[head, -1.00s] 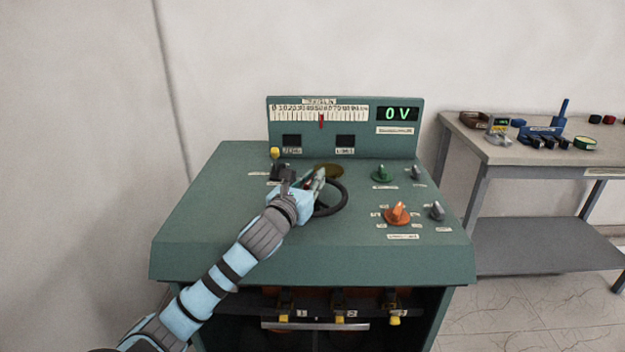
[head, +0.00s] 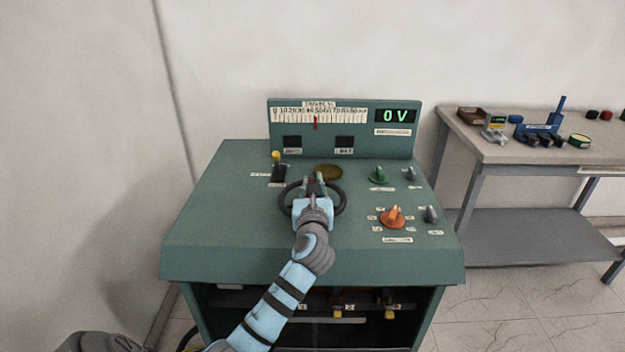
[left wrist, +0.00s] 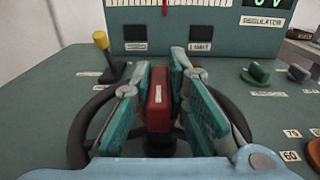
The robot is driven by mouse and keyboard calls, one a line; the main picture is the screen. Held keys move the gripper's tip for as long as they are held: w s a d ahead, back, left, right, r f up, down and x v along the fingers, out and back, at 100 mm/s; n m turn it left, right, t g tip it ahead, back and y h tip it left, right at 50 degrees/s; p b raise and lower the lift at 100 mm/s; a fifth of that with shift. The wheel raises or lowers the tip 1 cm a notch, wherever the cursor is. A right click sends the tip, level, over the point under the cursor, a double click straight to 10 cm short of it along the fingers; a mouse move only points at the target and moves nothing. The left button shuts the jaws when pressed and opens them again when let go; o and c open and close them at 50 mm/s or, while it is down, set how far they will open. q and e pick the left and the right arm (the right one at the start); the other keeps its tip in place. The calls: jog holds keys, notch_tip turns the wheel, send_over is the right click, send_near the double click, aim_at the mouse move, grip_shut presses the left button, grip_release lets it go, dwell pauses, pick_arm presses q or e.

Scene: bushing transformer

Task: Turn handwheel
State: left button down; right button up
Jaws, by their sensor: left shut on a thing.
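The black handwheel (head: 343,197) lies on the sloped top of the green console (head: 225,215). Its rim also shows on both sides of my fingers in the left wrist view (left wrist: 80,128). My left gripper (head: 314,183) is over the wheel's middle, its fingers pointing away toward the back panel. In the left wrist view the two fingers stand on either side of a red block with a small white label (left wrist: 158,97) at the wheel's middle, and are shut on it. The gripper hides the wheel's near part. My right gripper is not in view.
The upright panel has a scale with a red pointer (head: 316,123) near its middle and a display (head: 396,116) reading 0 V. A yellow-tipped lever (head: 276,157), green knob (head: 379,174) and orange knob (head: 392,217) surround the wheel. A side table (head: 480,148) stands right.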

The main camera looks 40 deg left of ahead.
pick_arm(q)
jog(key=c, duration=1.6)
grip_release()
jog(key=shift+o, duration=0.2)
jog(key=shift+s, duration=0.1)
jog(key=v, duration=1.2)
jog(key=shift+a, duration=0.1)
